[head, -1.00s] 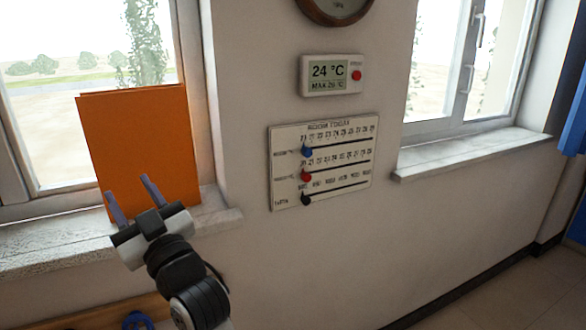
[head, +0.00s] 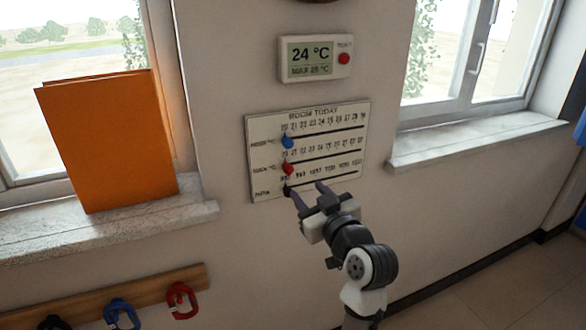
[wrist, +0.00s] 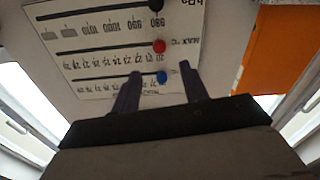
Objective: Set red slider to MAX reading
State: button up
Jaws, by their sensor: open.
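The white ROOM TODAY board (head: 262,178) hangs on the wall with three slotted scales. The red slider (head: 288,169) is at the left end of the middle slot. The wall display (head: 310,57) above reads 24 °C, with a smaller MAX line whose last digit is unclear, perhaps 25 °C. My gripper (head: 307,190) is open and empty, its fingertips over the board's lower part in the head view. In the wrist view, the board is upside down; the red slider (wrist: 158,46) shows beyond and between the fingers (wrist: 158,80), apart from them.
A blue slider (head: 287,142) sits above the red one and a black slider (head: 287,190) below it, both at left ends. An orange folder (head: 110,140) stands on the left sill. A rail with hooks (head: 150,290) is lower left. Wall right of the board is clear.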

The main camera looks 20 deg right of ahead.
aim_at(290, 170)
jog(key=w+p, duration=0.1)
jog(key=w, duration=0.5)
jog(key=w+p, duration=0.1)
jog(key=w, duration=0.3)
jog(key=shift+a+p, duration=0.3)
grip_shut()
